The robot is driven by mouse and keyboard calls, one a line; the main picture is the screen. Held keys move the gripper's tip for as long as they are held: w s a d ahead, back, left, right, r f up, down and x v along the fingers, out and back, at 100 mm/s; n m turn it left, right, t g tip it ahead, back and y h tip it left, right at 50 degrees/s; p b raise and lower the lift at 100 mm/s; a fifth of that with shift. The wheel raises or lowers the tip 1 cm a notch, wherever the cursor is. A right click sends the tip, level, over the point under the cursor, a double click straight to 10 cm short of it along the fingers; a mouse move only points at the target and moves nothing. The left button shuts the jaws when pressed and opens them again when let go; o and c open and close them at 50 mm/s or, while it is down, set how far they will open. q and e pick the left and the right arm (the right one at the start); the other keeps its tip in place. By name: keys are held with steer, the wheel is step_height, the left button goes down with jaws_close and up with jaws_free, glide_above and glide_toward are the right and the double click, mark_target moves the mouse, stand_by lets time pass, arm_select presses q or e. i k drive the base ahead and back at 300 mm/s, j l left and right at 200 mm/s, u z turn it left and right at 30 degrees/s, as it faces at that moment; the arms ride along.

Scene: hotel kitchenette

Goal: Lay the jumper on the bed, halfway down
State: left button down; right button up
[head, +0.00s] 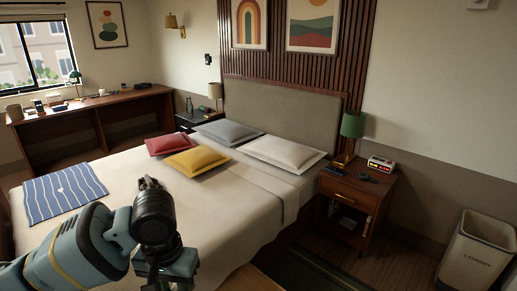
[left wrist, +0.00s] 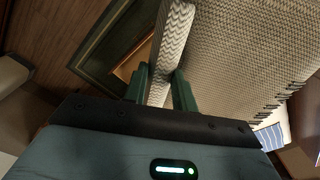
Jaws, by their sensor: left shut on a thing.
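My left gripper (head: 165,272) reaches over the near side of the bed (head: 225,205) in the head view, with its fingertips hidden or below the frame. In the left wrist view its green fingers (left wrist: 160,88) are shut on a fold of cream knitted fabric, the jumper (left wrist: 172,45). A wide, coarsely textured cream surface with dark dashes along its edge fills the upper right there; I cannot tell whether it is more of the jumper or a bed cover. The jumper's full shape is not visible. My right gripper is not in view.
A blue striped cloth (head: 62,192) lies at the bed's left end. Red (head: 170,143), yellow (head: 197,161), grey (head: 228,131) and white (head: 282,152) cushions lie towards the headboard. A nightstand (head: 355,195) and laundry bin (head: 478,250) stand right. The bed's middle is clear.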

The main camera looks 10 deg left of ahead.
mark_target(202, 218)
steer(key=i+l+z, duration=0.15)
steer(key=i+z, duration=0.65)
steer(key=i+l+z, duration=0.1)
steer(key=i+z, duration=0.25)
steer(key=i, duration=0.75)
steer(key=i+u, duration=0.35)
steer(key=i+l+u, duration=0.35)
steer(key=i, duration=0.2)
steer(key=i+u, duration=0.2)
steer(key=u, duration=0.15)
steer(key=i+u, duration=0.15)
steer(key=u, duration=0.25)
steer(key=i+u, duration=0.2)
steer(key=u, duration=0.15)
steer(key=i+u, duration=0.15)
steer(key=u, duration=0.25)
steer(key=i+l+u, duration=0.1)
steer(key=u, duration=0.3)
steer(key=i+l+u, duration=0.1)
steer(key=u, duration=0.25)
steer(key=i+u, duration=0.35)
steer(key=i+l+u, duration=0.15)
steer(key=u, duration=0.25)
steer(key=i+l+u, duration=0.2)
steer(key=u, duration=0.15)
